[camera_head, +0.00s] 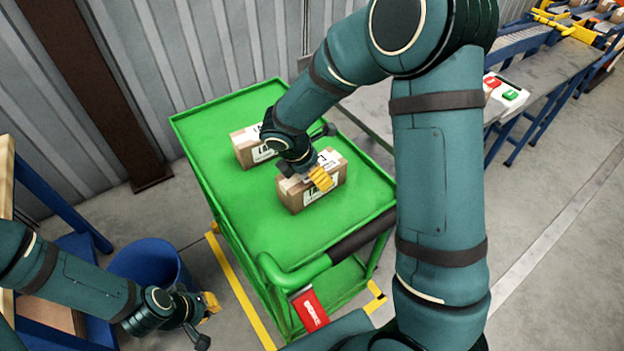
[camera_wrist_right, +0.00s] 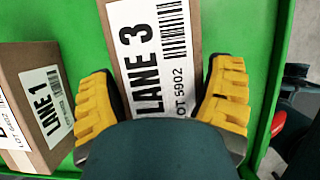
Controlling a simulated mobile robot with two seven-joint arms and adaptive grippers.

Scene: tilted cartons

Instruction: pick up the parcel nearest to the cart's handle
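Two brown cardboard parcels lie on the green cart's top (camera_head: 350,205). The parcel nearest the handle (camera_head: 297,197) carries a white label, which reads LANE 3 in the right wrist view (camera_wrist_right: 151,20). The cart's handle has a black grip (camera_head: 362,233). My right gripper (camera_head: 313,178) is over this parcel. In the right wrist view its yellow fingers (camera_wrist_right: 163,95) are spread on either side of the parcel, close to its sides; I see no clear grip. My left gripper (camera_head: 207,318) is low at the left, away from the cart; its opening is unclear.
The other parcel (camera_head: 243,154) stands farther from the handle; its label reads LANE 1 in the right wrist view (camera_wrist_right: 14,75). A blue bin (camera_head: 150,262) stands left of the cart. A red tag (camera_head: 309,309) hangs by the handle. A corrugated wall (camera_head: 220,50) is behind.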

